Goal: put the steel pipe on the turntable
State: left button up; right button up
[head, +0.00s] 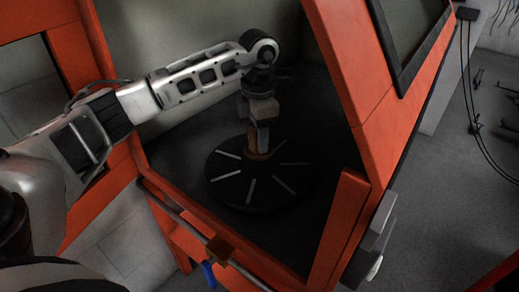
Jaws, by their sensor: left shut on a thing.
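The turntable (232,192) is a dark round disc with pale radial slots, inside the orange-framed enclosure. My left gripper (262,138) points down over the disc's middle and is shut on the steel pipe (258,153). Only a short brownish lower part of the pipe shows below the fingers, at the centre of the disc. I cannot tell whether it touches the disc. The rest of the pipe is hidden by the gripper. My right gripper is not in view.
Orange frame posts (335,230) and a rail along the front edge border the enclosure. An orange panel with a dark window (415,35) stands to the right. A blue handle (209,274) hangs at the front.

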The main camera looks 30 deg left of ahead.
pick_arm(q)
jog(key=shift+w+f, duration=0.1)
jog(key=shift+f, duration=1.9)
jog(key=shift+f, duration=0.1)
jog(key=o, duration=1.2)
jog(key=shift+f, duration=0.1)
notch_tip(320, 180, up, 12)
jog(key=shift+r, duration=0.2)
